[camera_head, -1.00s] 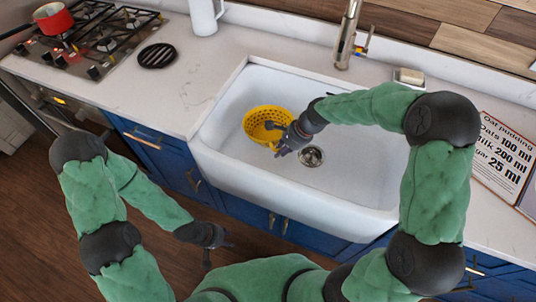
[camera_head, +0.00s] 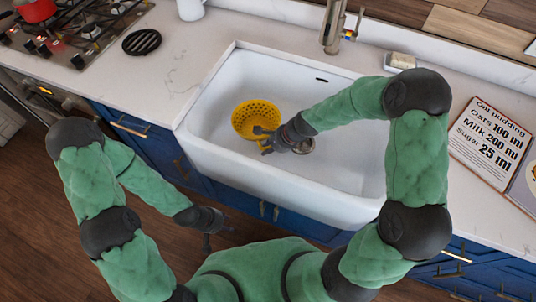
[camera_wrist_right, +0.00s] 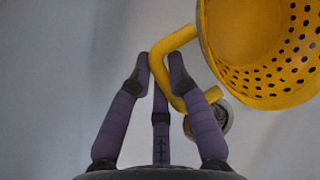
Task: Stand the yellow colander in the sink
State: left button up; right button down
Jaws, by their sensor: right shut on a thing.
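The yellow colander (camera_head: 250,113) is inside the white sink (camera_head: 222,83), toward its left side, with its open top facing up. My right gripper (camera_head: 263,139) is at the colander's near right side, shut on its handle. In the right wrist view the gripper (camera_wrist_right: 160,62) has its fingers around the yellow handle, and the colander (camera_wrist_right: 270,75) is at the upper right. Whether the colander's base touches the sink floor cannot be told. My left gripper (camera_head: 222,234) hangs in front of the counter, away from the sink; its fingers are too small to read.
The drain (camera_head: 304,146) is partly behind my right gripper. The tap (camera_head: 334,25) stands behind the sink, with a soap dish (camera_head: 402,61) to its right. A recipe board (camera_head: 492,142) lies on the right counter. A black trivet (camera_head: 142,42) and stove (camera_head: 75,30) are at left.

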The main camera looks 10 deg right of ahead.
jog(key=shift+f+b, duration=1.3)
jog(key=shift+f, duration=0.9)
jog(key=shift+r, duration=0.1)
jog(key=c, duration=1.2)
grip_release()
jog(key=shift+p+v, duration=3.05)
jog(key=shift+v, duration=3)
